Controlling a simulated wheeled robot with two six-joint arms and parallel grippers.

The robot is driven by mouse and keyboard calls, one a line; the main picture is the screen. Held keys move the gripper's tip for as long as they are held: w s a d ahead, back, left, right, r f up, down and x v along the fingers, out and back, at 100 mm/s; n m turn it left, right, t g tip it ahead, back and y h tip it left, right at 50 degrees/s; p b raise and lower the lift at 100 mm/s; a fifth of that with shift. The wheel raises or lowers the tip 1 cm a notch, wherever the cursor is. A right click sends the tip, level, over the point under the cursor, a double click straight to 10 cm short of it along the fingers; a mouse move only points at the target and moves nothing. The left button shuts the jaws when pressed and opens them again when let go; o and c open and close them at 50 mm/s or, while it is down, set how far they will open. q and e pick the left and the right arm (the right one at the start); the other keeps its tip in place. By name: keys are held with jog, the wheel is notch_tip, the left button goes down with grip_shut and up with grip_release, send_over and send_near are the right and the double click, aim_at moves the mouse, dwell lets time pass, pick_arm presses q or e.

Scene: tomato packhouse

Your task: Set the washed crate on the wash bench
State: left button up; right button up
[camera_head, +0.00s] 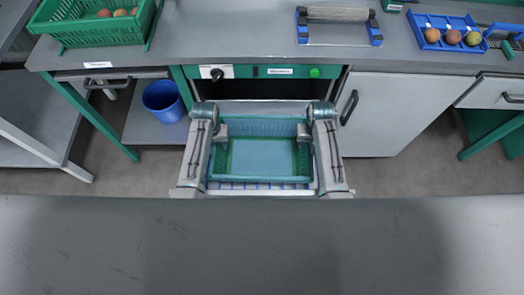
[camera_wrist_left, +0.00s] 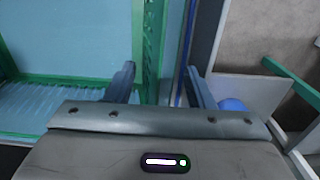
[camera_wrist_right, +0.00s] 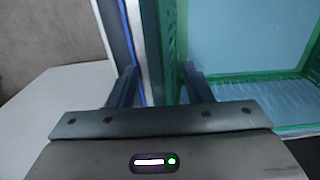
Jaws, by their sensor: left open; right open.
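The crate (camera_head: 262,178) is green, looks empty, and sits upright in the pulled-out rack (camera_head: 258,191) of the washer under the worktop. My left gripper (camera_head: 221,131) is at its left wall and my right gripper (camera_head: 304,131) at its right wall. Both are open. In the left wrist view the crate wall (camera_wrist_left: 150,45) stands between the two fingers; in the right wrist view the other wall (camera_wrist_right: 172,50) also stands between the fingers. Contact cannot be told. The grey worktop (camera_head: 230,40) above the washer looks like the wash bench.
On the worktop are a green crate with tomatoes (camera_head: 82,30), a slicer-like rack (camera_head: 338,28) with blue feet and a blue tray (camera_head: 427,22) with tomatoes. The worktop's middle left is clear. A blue bucket (camera_head: 163,101) stands left of the washer, a cabinet door (camera_head: 395,110) right.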

pick_arm(q)
jog(key=shift+f, duration=0.95)
pick_arm(e)
jog(key=shift+f, duration=0.9)
pick_arm(q)
grip_shut()
pick_arm(e)
grip_shut()
